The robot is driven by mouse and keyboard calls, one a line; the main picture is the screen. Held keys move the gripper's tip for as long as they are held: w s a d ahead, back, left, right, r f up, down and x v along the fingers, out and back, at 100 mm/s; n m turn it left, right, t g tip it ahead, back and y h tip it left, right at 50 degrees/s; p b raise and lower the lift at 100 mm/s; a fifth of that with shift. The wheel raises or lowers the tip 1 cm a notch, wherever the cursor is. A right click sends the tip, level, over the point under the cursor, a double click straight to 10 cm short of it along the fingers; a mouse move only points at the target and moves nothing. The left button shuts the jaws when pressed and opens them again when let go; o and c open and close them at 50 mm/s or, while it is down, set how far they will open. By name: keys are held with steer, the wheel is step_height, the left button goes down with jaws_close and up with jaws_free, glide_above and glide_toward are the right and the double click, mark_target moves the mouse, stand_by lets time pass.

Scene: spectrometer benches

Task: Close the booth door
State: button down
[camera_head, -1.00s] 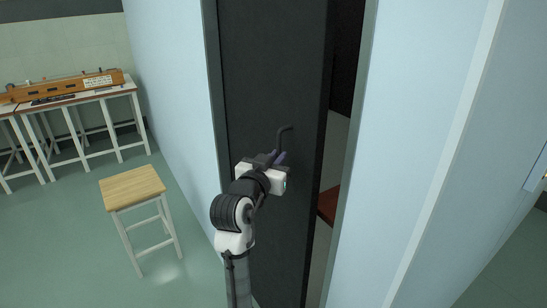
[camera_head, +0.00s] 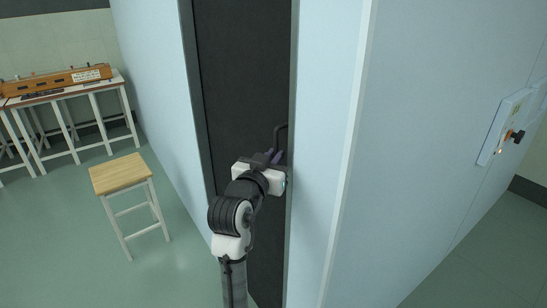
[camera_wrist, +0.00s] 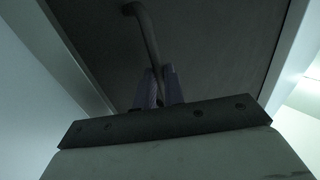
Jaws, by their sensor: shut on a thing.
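The dark booth door (camera_head: 240,85) fills the frame in the pale blue booth wall in the head view, with no gap visible at its right edge. Its black bent handle (camera_head: 281,134) is near that right edge. My gripper (camera_head: 276,156) is at the handle. In the wrist view, my gripper's purple fingers (camera_wrist: 160,88) are shut on the handle (camera_wrist: 146,32), with the dark door panel (camera_wrist: 205,40) behind. The lower part of the handle is partly hidden by the fingers.
A wooden-topped stool (camera_head: 120,173) stands on the green floor at left. Benches (camera_head: 60,95) with a long wooden instrument (camera_head: 60,80) are at the back left. A control box (camera_head: 504,126) with a red-and-black switch is on the booth's right wall.

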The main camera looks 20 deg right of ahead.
steer(key=shift+s+d+f, duration=0.1)
steer(key=shift+s+f, duration=0.05)
steer(key=shift+s, duration=0.05)
steer(key=c, duration=1.5)
jaws_free()
steer(key=shift+s, duration=0.1)
steer(key=b+v, duration=0.6)
steer(key=v, duration=0.5)
steer(key=shift+a+f, duration=0.15)
steer(key=shift+a, duration=0.15)
steer(key=shift+s+a+b, duration=0.1)
steer(key=shift+b, duration=0.65)
